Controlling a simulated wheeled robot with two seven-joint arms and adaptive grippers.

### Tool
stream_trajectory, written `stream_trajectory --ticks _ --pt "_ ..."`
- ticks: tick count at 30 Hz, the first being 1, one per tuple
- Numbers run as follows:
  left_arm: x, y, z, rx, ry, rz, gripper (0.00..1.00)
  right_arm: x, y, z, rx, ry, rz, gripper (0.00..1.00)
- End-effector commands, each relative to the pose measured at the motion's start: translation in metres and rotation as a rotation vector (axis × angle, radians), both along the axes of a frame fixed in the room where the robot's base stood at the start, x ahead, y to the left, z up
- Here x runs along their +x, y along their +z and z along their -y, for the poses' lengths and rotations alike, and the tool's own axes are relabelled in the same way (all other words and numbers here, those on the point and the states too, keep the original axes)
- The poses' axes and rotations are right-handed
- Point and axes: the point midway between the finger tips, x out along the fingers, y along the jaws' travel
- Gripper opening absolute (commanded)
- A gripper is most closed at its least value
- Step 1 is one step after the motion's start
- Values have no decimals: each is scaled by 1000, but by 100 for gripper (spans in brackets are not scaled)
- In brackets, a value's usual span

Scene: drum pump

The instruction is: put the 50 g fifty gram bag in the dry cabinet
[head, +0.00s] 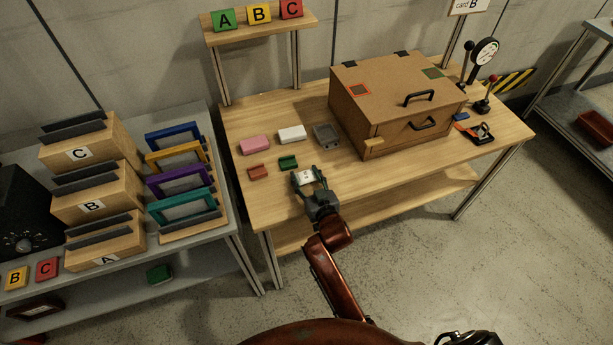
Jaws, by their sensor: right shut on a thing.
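My right gripper (309,174) is over the front left part of the wooden table, with its fingers on either side of a small white piece with a dark mark (306,178). It is shut on this piece. The mark is too small to read, so I cannot tell if it is the 50 g bag. A brown cabinet-like box (368,118) stands at the table's back right, with one black handle on top and one on its front. Its top and front look shut. No 50 g label is readable. My left gripper is not in view.
Pink (255,145), white (292,133), red (259,172) and green (288,162) blocks and a grey device (327,136) lie left of the box. A gauge (485,52) and levers stand right. A grey shelf (205,250) with wooden bins is left.

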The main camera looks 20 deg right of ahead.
Motion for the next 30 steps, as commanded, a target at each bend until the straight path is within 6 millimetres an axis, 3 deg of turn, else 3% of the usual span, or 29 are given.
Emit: stream_trajectory --ticks 5,18,26,30 --pt "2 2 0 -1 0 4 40 0 6 0 0 0 1 27" --pt "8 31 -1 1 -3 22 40 0 86 0 0 1 5 27" --pt "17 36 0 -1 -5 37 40 -1 101 0 -1 1 1 27" --pt "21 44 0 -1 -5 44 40 -20 108 1 -6 -2 1 27"
